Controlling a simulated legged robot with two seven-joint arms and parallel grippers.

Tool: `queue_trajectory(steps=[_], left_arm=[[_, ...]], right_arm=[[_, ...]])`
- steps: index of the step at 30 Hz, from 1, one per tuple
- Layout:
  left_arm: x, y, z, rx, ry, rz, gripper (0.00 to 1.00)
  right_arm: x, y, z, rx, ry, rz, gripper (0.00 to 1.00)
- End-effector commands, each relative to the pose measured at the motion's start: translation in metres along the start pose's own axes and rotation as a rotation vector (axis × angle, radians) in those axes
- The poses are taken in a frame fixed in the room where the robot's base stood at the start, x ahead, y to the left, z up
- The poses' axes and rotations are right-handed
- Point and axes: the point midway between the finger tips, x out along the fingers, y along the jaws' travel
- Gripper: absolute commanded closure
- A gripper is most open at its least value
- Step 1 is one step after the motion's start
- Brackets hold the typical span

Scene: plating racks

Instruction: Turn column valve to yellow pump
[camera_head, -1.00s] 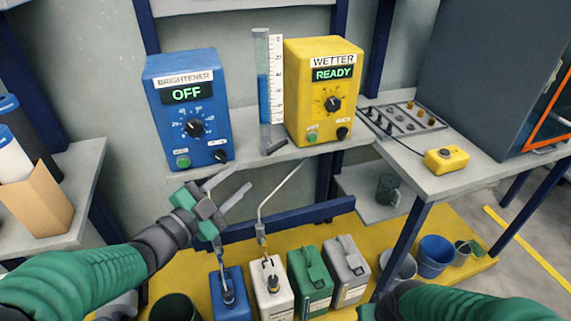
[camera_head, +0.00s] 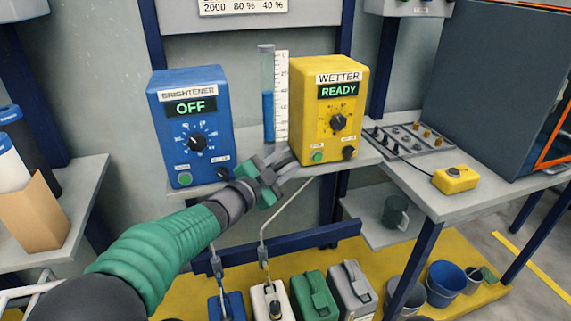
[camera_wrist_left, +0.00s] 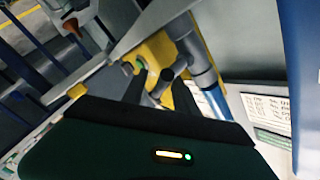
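The clear column (camera_head: 267,100) with blue liquid and a white scale stands between the blue BRIGHTENER pump (camera_head: 190,125), reading OFF, and the yellow WETTER pump (camera_head: 327,110), reading READY. My left gripper (camera_head: 291,170) is at the column's foot, in front of the shelf edge, its fingers apart and pointing toward the yellow pump's side. In the left wrist view, the yellow pump (camera_wrist_left: 157,48) and the column (camera_wrist_left: 205,80) show beyond my gripper. My right gripper is out of view.
The shelf (camera_head: 350,158) carries both pumps. A yellow button box (camera_head: 455,179) sits on the right bench. A bent metal tube (camera_head: 268,226) rises below my left gripper from several jugs, including a green one (camera_head: 315,295). Buckets (camera_head: 445,283) stand at lower right.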

Motion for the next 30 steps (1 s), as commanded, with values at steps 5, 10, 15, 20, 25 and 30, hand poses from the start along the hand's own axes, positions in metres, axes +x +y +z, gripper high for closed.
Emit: queue_trajectory(steps=[5,10,15,20,25,30], left_arm=[[0.0,0.0,0.0,0.0,0.0,0.0,0.75],[-0.001,0.0,0.0,0.0,0.0,0.0,0.98],[-0.001,0.0,0.0,0.0,0.0,0.0,1.0],[-0.001,0.0,0.001,-0.002,0.001,-0.001,1.0],[-0.001,0.002,0.002,-0.019,0.016,-0.017,1.0],[-0.002,0.003,0.003,-0.062,0.057,-0.058,1.0]], right_arm=[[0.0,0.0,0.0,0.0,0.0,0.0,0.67],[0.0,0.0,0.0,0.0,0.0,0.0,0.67],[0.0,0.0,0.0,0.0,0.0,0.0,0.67],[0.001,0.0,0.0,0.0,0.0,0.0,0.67],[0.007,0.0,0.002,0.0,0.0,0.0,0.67],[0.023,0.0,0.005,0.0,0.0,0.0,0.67]])
